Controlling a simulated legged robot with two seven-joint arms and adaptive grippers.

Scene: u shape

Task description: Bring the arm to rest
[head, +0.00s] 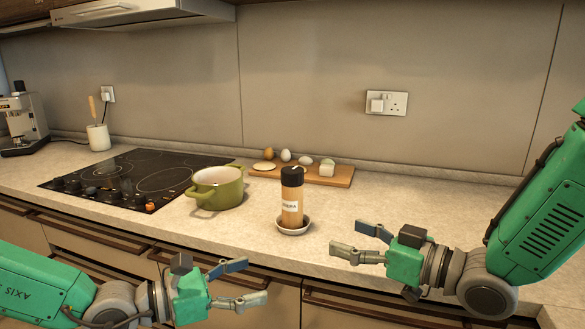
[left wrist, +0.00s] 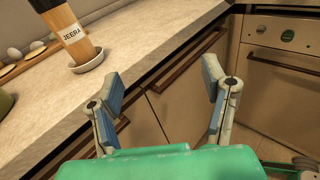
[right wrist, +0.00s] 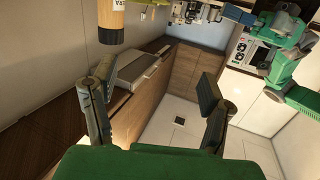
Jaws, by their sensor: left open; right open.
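My left gripper (head: 240,284) is open and empty, in front of the counter's front edge at the lower left of the head view. Its spread fingers also show in the left wrist view (left wrist: 166,105). My right gripper (head: 362,244) is open and empty over the counter at the right, with its fingers pointing left. Its parted fingers show in the right wrist view (right wrist: 158,110). A spice jar (head: 292,198) with a black lid and a JEERA label stands upright in a small saucer (head: 304,229), between and beyond the grippers, touched by neither.
A green pot (head: 216,187) stands by the black cooktop (head: 140,178), left of the jar. A wooden board (head: 340,178) with eggs and other small items lies behind the jar. The counter (head: 430,205) is clear at the right. Drawer handles (head: 110,243) line the front.

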